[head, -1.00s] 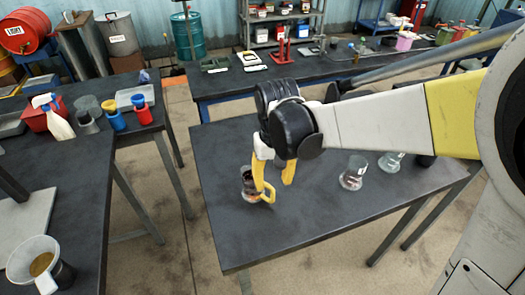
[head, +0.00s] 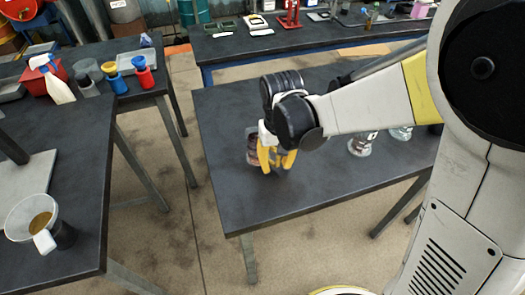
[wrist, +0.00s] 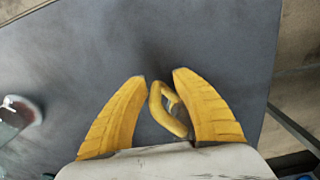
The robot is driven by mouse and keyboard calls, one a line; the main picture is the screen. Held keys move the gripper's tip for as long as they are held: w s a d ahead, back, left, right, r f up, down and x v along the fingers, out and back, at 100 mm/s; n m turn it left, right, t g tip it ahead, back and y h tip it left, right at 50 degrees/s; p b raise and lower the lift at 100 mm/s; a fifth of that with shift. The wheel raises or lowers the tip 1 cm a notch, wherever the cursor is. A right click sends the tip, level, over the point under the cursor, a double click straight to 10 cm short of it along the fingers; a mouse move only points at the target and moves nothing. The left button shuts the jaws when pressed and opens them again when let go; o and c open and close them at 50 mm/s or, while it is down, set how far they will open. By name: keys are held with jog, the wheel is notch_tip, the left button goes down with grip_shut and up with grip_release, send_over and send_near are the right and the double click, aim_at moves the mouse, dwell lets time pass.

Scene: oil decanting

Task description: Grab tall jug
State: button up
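A clear jug (head: 252,146) with dark reddish contents and a yellow handle stands upright on the middle table, partly hidden behind my gripper (head: 276,166). In the wrist view, the yellow looped handle (wrist: 168,112) lies between the two yellow fingers of my gripper (wrist: 160,75). The fingers are apart, with a gap beside the handle, closer on the right. The jug's body is not clear in that view. Another jug (head: 30,218), with a white handle and amber contents, stands on the left table.
Glass beakers (head: 362,145) stand on the middle table to the right of my gripper. The table's front part is clear. A spray bottle (head: 60,88), blue container (head: 114,78) and red container (head: 143,74) stand on the left table. A back bench (head: 270,42) holds small items.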

grip_shut()
jog(key=shift+r, duration=0.15)
jog(key=shift+r+p, duration=1.05)
jog(key=shift+r, duration=0.95)
jog(key=s+d+r+p, duration=0.3)
jog(key=d+r, duration=0.3)
jog(key=d, duration=0.4)
jog(key=shift+s+d+r+p, duration=0.3)
jog(key=shift+s+r+p, duration=0.1)
jog(key=shift+s, duration=0.2)
dwell(1.8)
